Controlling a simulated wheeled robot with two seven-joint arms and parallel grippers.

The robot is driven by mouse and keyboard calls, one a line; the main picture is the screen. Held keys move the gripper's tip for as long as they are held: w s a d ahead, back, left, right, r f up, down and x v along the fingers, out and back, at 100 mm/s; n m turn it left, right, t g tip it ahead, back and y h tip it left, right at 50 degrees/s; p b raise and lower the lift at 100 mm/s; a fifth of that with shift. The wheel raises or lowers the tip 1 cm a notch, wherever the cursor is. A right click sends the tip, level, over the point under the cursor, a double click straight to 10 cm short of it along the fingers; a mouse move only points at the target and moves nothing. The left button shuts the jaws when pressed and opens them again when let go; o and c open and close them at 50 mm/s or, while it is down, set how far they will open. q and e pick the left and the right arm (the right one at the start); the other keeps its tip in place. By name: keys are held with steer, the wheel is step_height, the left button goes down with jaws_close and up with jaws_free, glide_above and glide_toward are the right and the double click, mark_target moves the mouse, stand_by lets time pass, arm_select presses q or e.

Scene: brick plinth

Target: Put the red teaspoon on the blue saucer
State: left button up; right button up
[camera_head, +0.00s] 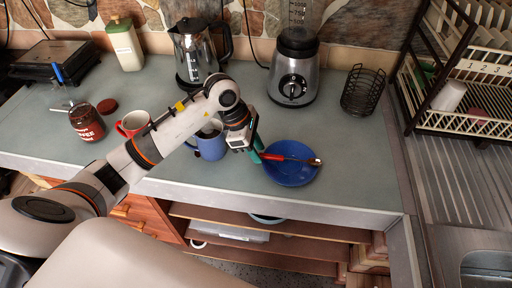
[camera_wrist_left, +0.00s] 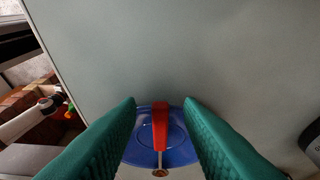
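The blue saucer (camera_head: 287,177) stands on the worktop near its front edge. The red teaspoon (camera_head: 273,157) lies across the saucer, its red handle toward the left and its metal bowl at the right rim. My left gripper (camera_head: 257,149) is at the saucer's left side, by the handle end. In the left wrist view its green fingers (camera_wrist_left: 160,104) are apart, with the red teaspoon (camera_wrist_left: 160,122) between them and a gap on each side. The blue saucer (camera_wrist_left: 178,141) shows behind the handle, partly hidden by the fingers. My right gripper is not in view.
A blue mug (camera_head: 210,146) stands left of the gripper, partly behind my arm. A red mug (camera_head: 131,123) and a coffee jar (camera_head: 87,122) stand further left. A blender (camera_head: 294,75), a kettle (camera_head: 190,55) and a wire basket (camera_head: 362,91) stand behind. The worktop right of the saucer is clear.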

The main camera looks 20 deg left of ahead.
arm_select(q)
steer(key=shift+r+p, duration=0.35)
steer(key=shift+a+r, duration=0.1)
steer(key=shift+r, duration=0.15)
steer(key=b+v, duration=0.2)
steer(key=v, duration=0.9)
steer(key=shift+r+b, duration=0.25)
steer(key=shift+b, duration=0.1)
steer(key=shift+s+a+f, duration=0.1)
steer(key=shift+s+a, duration=0.05)
